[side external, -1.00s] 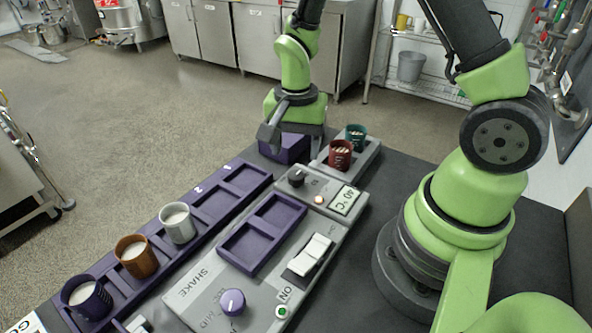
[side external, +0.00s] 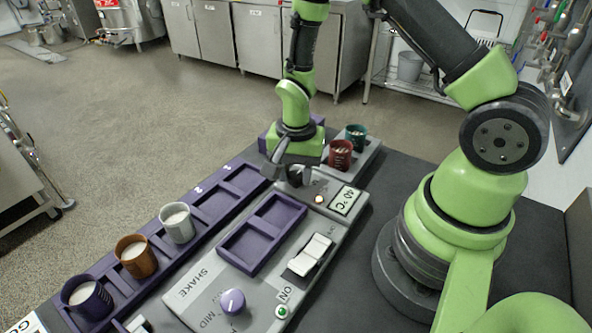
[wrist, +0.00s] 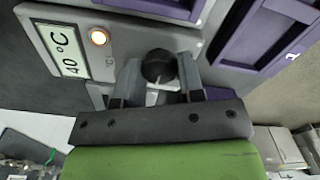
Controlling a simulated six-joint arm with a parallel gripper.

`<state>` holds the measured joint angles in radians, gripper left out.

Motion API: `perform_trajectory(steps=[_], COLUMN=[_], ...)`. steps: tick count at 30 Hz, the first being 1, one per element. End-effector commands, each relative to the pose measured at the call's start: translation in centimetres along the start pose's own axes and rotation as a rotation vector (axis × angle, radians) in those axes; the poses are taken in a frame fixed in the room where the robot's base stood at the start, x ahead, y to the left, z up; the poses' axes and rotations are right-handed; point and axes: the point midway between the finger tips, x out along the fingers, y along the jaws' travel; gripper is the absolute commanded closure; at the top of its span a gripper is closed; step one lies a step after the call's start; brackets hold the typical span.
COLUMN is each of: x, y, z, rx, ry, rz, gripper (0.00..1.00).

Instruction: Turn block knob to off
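The black block knob (wrist: 158,66) is on the grey panel, beside the lit orange lamp and the 40 °C display. In the wrist view it sits between the two fingers of my gripper (wrist: 158,76), which are spread to either side of it. I cannot tell whether either finger touches it. In the side view my gripper (side external: 287,174) is low over the far end of the panel, with its fingers apart around the knob (side external: 295,177). The fingers partly hide the knob and its markings, so its setting is not readable.
The 40 °C display (side external: 345,201) and orange lamp (side external: 319,199) are close by. A red cup (side external: 340,155) and a teal cup (side external: 356,137) stand just behind. A purple tray (side external: 262,233), white switch (side external: 311,255) and purple knob (side external: 232,301) are nearer the camera.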

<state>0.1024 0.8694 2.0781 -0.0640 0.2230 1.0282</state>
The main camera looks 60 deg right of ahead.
Motion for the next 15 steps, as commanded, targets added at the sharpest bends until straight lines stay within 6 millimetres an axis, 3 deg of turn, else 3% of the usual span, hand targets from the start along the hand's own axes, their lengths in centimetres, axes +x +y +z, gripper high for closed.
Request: perform_trajectory(steps=[15], x=[-0.04], y=[0.0], z=[0.06], rx=[-0.138], ry=[-0.002], rz=[0.0], gripper=[0.88])
